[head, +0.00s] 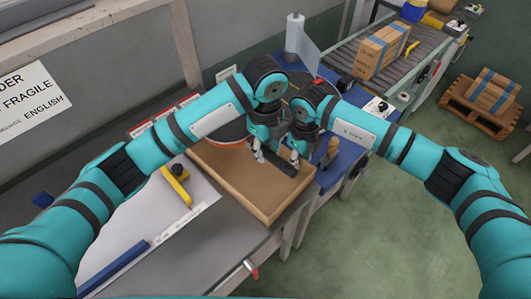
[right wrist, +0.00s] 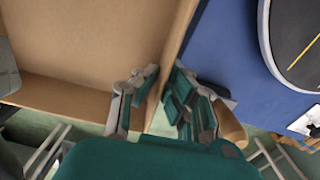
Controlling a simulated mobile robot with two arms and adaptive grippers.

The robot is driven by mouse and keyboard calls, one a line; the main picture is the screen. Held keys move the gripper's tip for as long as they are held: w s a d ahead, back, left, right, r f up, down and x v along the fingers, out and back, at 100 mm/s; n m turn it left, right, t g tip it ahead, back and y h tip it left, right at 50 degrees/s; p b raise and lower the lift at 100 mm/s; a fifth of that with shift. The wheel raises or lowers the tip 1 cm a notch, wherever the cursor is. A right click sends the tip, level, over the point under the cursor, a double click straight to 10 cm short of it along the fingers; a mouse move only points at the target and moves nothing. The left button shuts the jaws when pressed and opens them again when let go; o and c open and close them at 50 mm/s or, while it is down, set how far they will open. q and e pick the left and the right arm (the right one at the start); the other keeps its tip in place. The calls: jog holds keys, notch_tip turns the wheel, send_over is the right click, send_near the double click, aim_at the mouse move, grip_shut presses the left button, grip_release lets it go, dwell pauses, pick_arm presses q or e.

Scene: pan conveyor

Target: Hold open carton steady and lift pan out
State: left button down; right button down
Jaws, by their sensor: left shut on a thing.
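The open brown carton (head: 274,208) stands on the bench; its wall also shows in the right wrist view (right wrist: 178,45).
A blue mat (head: 333,176) lies right of the carton, with a wooden-handled tool (head: 332,150). A yellow tool (head: 176,183) lies on the bench at left. Behind are a white roll (head: 295,38) and a conveyor with a taped box (head: 380,52).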

jog(key=c, duration=1.4)
grip_release()
jog(key=shift+r, duration=0.1)
notch_tip(320, 180, up, 12)
